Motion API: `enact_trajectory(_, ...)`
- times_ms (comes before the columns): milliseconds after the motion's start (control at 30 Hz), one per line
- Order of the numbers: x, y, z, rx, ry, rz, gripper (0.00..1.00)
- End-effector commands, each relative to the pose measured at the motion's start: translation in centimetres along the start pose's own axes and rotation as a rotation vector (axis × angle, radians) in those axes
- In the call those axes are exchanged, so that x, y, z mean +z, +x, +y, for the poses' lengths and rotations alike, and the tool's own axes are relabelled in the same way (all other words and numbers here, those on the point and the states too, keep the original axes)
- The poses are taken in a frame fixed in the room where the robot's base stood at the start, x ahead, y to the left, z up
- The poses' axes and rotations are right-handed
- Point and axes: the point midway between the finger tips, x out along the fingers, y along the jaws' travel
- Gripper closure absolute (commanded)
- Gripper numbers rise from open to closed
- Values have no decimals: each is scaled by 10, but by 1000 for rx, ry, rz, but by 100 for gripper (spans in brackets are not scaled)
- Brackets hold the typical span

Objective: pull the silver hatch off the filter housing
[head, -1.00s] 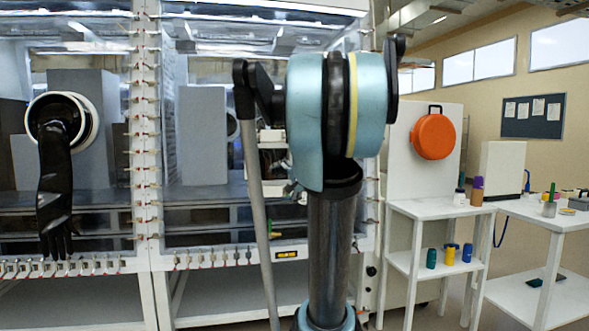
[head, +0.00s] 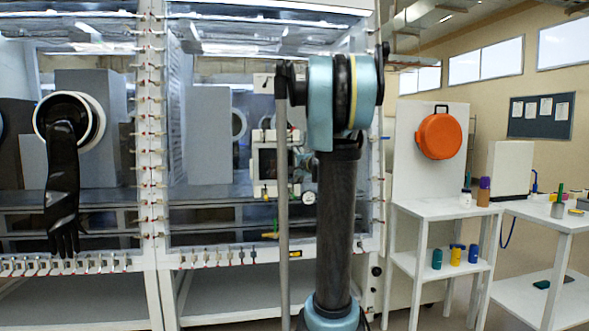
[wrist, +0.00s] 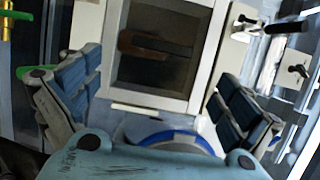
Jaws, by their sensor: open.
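A pale, silver-white frame around a dark window (wrist: 205,52) fills the upper middle of the wrist view. A brown bar-like shape shows inside it. The same pale box (head: 266,184) shows in the head view behind the glovebox front, partly hidden by my arm. It looks like the filter housing with its hatch, but I cannot tell where the hatch edge runs. My gripper (wrist: 155,100) is open, with its blue-grey ribbed fingers wide apart below and beside the frame.
A dial gauge (head: 308,197) sits low right of the pale box. Dark-handled fittings (wrist: 288,27) stand right of the frame, a green-handled valve (wrist: 36,72) left. A black glove (head: 62,190) hangs from a port. White shelves (head: 440,209) with bottles stand right, below an orange round case (head: 439,136).

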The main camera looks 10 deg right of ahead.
Motion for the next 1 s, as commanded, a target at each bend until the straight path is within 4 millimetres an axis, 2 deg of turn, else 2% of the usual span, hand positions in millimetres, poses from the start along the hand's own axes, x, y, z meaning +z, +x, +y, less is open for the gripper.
enact_trajectory(200, 1, 34, 0, 0, -1, -2, 2)
enact_trajectory(500, 0, 75, 0, 1, -1, -1, 2)
enact_trajectory(700, 1, 90, 0, 0, -1, -1, 2)
enact_trajectory(1000, 0, 93, 0, 0, -1, 0, 2)
